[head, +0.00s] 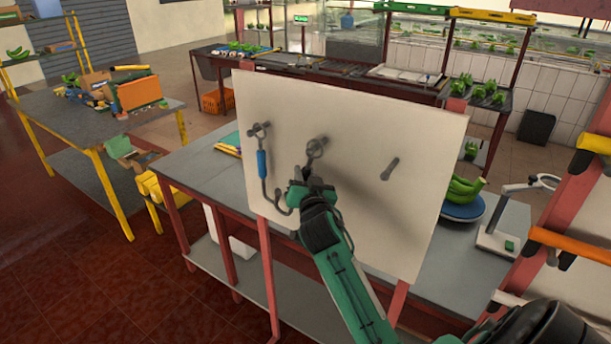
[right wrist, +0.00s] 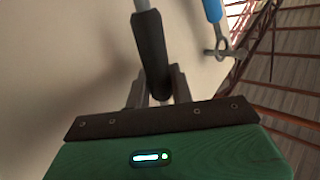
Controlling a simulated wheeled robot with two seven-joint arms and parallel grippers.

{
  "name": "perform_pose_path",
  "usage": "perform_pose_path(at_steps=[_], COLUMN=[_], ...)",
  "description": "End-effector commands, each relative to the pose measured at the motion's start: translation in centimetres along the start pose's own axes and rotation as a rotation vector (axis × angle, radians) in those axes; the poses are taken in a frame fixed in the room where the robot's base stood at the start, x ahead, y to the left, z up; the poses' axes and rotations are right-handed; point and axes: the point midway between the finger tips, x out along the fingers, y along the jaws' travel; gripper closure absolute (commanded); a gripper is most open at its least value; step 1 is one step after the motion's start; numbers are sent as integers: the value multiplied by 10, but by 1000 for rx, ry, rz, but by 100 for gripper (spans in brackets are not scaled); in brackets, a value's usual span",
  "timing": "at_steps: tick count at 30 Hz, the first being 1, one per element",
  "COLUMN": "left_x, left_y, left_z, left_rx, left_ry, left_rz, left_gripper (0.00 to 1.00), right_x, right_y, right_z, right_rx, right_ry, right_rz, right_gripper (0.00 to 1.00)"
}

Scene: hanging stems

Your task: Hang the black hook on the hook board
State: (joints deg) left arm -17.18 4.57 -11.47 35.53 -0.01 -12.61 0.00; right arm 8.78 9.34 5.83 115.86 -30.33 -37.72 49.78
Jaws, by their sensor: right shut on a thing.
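The pale hook board (head: 430,135) stands upright on the bench in the head view. My right gripper (head: 311,184) is in front of its middle, shut on the black hook (right wrist: 150,48). The dark handle stands between the fingers in the right wrist view, close to the board face. In the head view, a round grey end (head: 315,147) shows above the gripper at the middle peg. I cannot tell whether the hook's eye is around that peg or in front of it. The hook's lower part is hidden by my gripper. My left gripper is not in view.
A blue-handled hook (head: 262,165) hangs from the board's left peg, close beside my right gripper; it also shows in the right wrist view (right wrist: 213,10). The right peg (head: 390,168) is bare. Bananas (head: 465,188) on a blue scale stand right of the board.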

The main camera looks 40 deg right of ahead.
Motion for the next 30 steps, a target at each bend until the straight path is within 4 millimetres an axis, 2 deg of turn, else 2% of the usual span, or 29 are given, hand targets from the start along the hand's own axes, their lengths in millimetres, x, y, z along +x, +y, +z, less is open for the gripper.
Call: perform_pose_path(at_steps=[5, 6, 9, 10, 18, 22, 26, 30], left_x=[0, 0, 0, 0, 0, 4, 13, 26], left_y=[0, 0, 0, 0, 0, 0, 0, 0], left_z=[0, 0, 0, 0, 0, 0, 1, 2], left_rx=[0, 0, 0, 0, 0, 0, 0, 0], left_ry=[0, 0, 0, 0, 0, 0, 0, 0], left_rz=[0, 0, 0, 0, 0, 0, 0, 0], left_gripper=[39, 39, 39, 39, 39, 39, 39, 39], right_x=[0, 0, 0, 0, 0, -7, -24, -54], right_y=[0, 0, 0, 0, 0, 0, 1, 2], right_z=[0, 0, 0, 0, 1, 2, 4, 6], right_rx=[0, 0, 0, 0, 0, 1, 3, 4], right_ry=[0, 0, -1, -1, -2, -2, -1, -1], right_rz=[0, 0, 0, 0, 1, 0, -1, -1], right_gripper=[100, 75, 55, 52, 52, 52, 52, 52])
